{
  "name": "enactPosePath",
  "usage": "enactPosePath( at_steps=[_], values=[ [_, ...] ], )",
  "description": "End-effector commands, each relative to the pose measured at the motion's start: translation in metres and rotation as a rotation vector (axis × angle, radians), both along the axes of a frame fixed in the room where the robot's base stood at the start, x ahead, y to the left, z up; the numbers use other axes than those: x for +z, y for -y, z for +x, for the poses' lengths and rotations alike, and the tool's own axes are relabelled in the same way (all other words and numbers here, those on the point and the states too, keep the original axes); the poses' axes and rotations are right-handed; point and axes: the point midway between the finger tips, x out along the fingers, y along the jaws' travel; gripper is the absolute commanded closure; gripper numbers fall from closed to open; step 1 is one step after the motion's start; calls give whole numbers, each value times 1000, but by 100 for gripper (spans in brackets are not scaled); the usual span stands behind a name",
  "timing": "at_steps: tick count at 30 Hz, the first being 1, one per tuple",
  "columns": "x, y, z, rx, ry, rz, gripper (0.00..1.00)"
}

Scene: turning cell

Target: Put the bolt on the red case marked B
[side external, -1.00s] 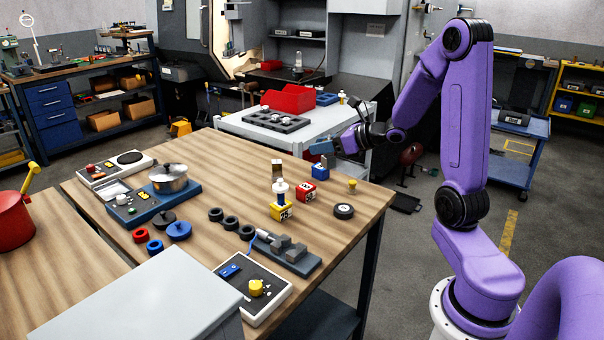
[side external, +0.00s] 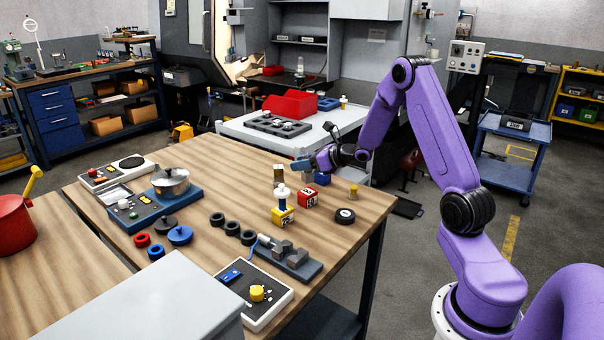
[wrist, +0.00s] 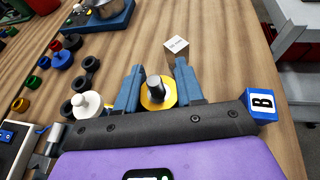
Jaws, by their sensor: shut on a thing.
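My gripper (side external: 303,166) is low over the far right of the wooden table. In the wrist view its two blue fingers (wrist: 157,92) are shut on a piece with a yellow disc and a dark post, which I take for the bolt (wrist: 155,84). The bolt is hidden in the side view. The red case (side external: 308,199) stands on the table below and slightly right of my gripper; its letter is too small to read. A blue case (side external: 322,179) stands just behind it.
A tan block (side external: 278,171) is beside my gripper. The table's right edge is close.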

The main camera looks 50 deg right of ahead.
Motion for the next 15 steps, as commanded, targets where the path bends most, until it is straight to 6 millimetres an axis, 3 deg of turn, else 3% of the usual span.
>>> enactPosePath(
  at_steps=[9,15],
  values=[
    [-32,2,5,1,1,1,100],
    [-35,2,5,-1,3,-1,100]
  ],
)
